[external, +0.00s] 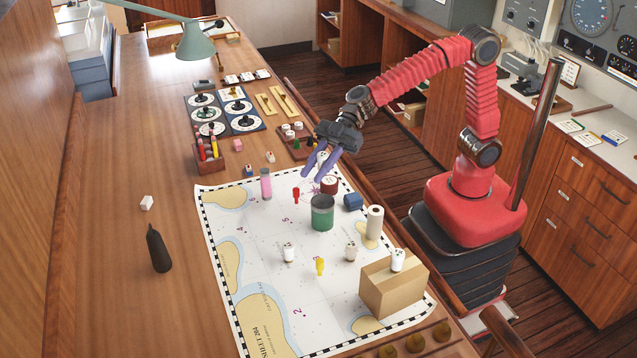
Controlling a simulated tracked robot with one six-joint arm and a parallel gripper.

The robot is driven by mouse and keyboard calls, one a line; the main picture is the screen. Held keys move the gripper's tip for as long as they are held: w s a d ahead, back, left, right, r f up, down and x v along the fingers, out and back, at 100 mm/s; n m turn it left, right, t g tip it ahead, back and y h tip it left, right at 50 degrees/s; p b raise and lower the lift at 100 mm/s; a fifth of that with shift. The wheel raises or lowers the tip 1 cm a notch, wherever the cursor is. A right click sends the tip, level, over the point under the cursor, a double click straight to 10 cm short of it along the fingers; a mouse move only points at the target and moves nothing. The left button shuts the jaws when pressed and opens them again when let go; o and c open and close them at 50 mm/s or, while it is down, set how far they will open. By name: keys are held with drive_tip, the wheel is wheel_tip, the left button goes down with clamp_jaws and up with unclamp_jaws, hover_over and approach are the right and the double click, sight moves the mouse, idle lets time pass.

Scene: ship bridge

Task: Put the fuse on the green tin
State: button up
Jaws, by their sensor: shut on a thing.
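The green tin (321,218) stands upright and open-topped on the chart, its upper part greyish and its lower part green. My gripper (313,174) is above the far right part of the chart, up and behind the tin in the picture, with its purple fingers pointing down. It is shut on a small white piece (322,157), which looks like the fuse. The fingers hide most of it. The held piece is apart from the green tin.
A dark red round tin (329,185) is just below my gripper, and a blue block (353,201) is beside it. A pink cylinder (266,184) is left. The left chart is clear.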

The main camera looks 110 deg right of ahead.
hover_over(316, 211)
drive_tip(key=shift+f, duration=3.1)
drive_tip(key=shift+f, duration=0.1)
drive_tip(key=shift+f, duration=1.8)
drive_tip(key=shift+f, duration=0.1)
drive_tip(key=o, duration=1)
